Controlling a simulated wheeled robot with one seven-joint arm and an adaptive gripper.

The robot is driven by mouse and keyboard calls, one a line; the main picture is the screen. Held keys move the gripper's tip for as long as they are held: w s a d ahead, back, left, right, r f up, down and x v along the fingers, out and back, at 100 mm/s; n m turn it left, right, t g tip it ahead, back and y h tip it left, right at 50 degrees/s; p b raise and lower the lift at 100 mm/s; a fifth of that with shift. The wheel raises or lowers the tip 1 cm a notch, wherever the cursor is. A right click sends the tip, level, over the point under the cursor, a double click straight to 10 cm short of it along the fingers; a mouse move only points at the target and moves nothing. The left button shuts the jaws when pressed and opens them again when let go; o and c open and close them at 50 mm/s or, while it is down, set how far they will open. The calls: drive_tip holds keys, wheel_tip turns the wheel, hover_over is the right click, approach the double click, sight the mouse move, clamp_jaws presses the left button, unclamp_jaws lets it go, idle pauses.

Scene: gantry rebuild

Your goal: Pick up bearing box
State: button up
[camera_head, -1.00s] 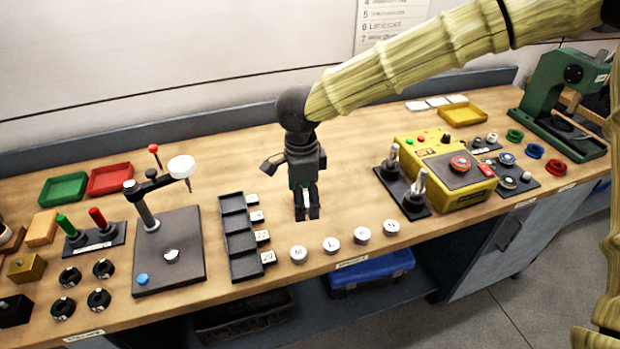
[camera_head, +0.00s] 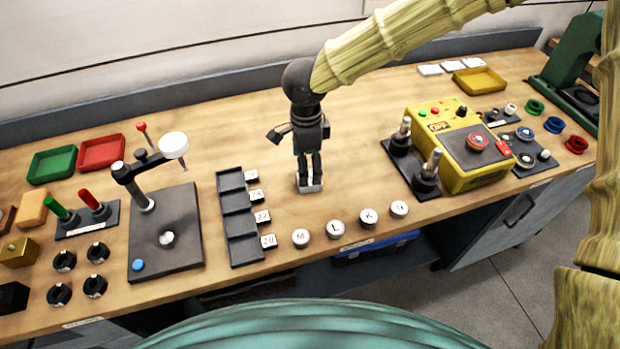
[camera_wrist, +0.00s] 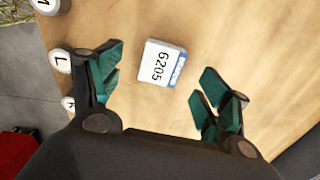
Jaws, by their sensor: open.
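The bearing box is a small white box with a blue edge, marked 6205, lying on the wooden bench; it shows in the wrist view (camera_wrist: 163,63). In the head view the box (camera_head: 311,187) is at the fingertips of my gripper (camera_head: 309,176), partly hidden by them. In the wrist view my gripper (camera_wrist: 160,88) is open, its green-padded fingers on either side of the box with gaps to both. The box is not held.
A dark compartment tray (camera_head: 237,221) with numbered tags stands left of my gripper. Several round lettered buttons (camera_head: 335,229) line the front edge. A black base with two levers (camera_head: 412,168) and a yellow control box (camera_head: 455,150) stand right. Bench behind is clear.

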sight(310, 177)
drive_tip(key=f, duration=0.1)
drive_tip(key=w+f, duration=0.1)
drive_tip(key=p, duration=0.1)
drive_tip(key=shift+w+d+f, duration=0.25)
drive_tip(key=shift+f, duration=0.15)
drive_tip(key=shift+s+d+f, duration=0.1)
drive_tip(key=shift+s+f, duration=0.4)
drive_tip(key=shift+f, duration=0.3)
drive_tip(key=shift+s+f, duration=0.15)
drive_tip(key=shift+s, duration=0.05)
drive_tip(key=shift+w+f, duration=0.45)
drive_tip(key=shift+s+r, duration=0.2)
drive_tip(key=shift+s, duration=0.05)
drive_tip(key=c, duration=1.2)
